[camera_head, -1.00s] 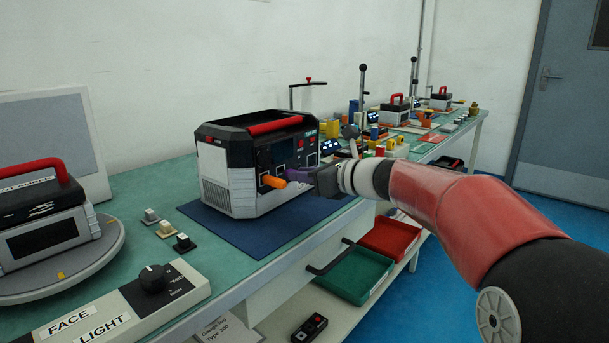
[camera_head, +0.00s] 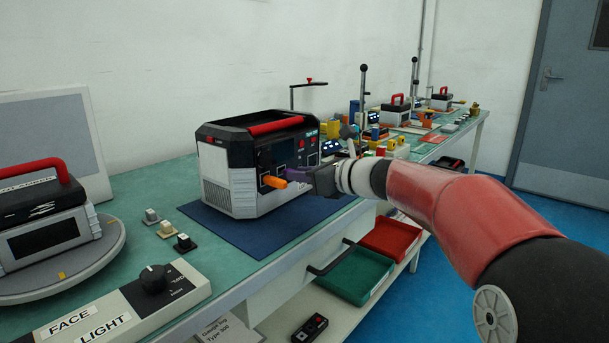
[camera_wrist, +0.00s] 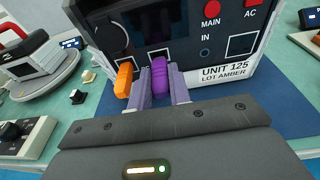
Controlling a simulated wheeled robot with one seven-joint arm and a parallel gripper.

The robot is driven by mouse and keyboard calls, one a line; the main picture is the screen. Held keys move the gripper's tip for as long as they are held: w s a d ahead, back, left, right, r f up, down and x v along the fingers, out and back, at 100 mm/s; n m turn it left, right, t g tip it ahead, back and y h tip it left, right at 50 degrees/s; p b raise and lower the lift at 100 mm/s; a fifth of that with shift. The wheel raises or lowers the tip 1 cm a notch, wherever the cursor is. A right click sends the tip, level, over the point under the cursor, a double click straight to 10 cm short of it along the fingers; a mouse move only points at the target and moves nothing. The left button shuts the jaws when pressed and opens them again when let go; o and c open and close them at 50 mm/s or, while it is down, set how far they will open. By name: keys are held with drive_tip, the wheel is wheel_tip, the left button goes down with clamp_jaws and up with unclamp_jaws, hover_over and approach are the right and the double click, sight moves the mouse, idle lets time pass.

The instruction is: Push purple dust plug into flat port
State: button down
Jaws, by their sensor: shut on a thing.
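The purple dust plug (camera_wrist: 159,78) is between the fingers of my gripper (camera_wrist: 160,90) in the wrist view. My gripper (camera_head: 316,180) is shut on it, close to the front panel of the black and grey unit (camera_head: 230,190). The plug's far end meets a white-outlined port on the panel in the wrist view; how deep it sits cannot be told. An orange plug (camera_head: 274,182) sticks out of the panel just left of the purple one, and it also shows in the wrist view (camera_wrist: 124,78). Another white-outlined port (camera_wrist: 241,44) to the right is empty.
The unit stands on a blue mat (camera_head: 225,225). A turntable (camera_head: 75,265) with another device is at the left, near several small switches. Green (camera_head: 352,275) and red (camera_head: 391,239) trays sit below the bench edge. More devices stand further back.

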drive_tip(key=shift+w+a, duration=0.4)
drive_tip(key=shift+a, duration=0.15)
drive_tip(key=c, duration=1.2)
unclamp_jaws()
drive_tip(key=shift+c, duration=0.2)
drive_tip(key=v, duration=0.7)
drive_tip(key=s+d+f+n+g+h, duration=0.25)
drive_tip(key=s+f+n, duration=0.3)
drive_tip(key=s, duration=0.35)
drive_tip(key=s+d+f+n+g+h, duration=0.1)
drive_tip(key=s+f+n+h, duration=0.3)
drive_tip(key=s+n, duration=0.4)
drive_tip(key=s+d+f+n+h, duration=0.3)
drive_tip(key=s+d+f+n, duration=0.2)
drive_tip(key=s, duration=0.2)
drive_tip(key=s+d+f+n+h, duration=0.3)
drive_tip(key=s+d+f+n, duration=0.2)
drive_tip(key=s, duration=0.3)
drive_tip(key=shift+s+d+n+b, duration=0.2)
drive_tip(key=shift+d+n+b, duration=0.15)
drive_tip(key=shift+n, duration=0.4)
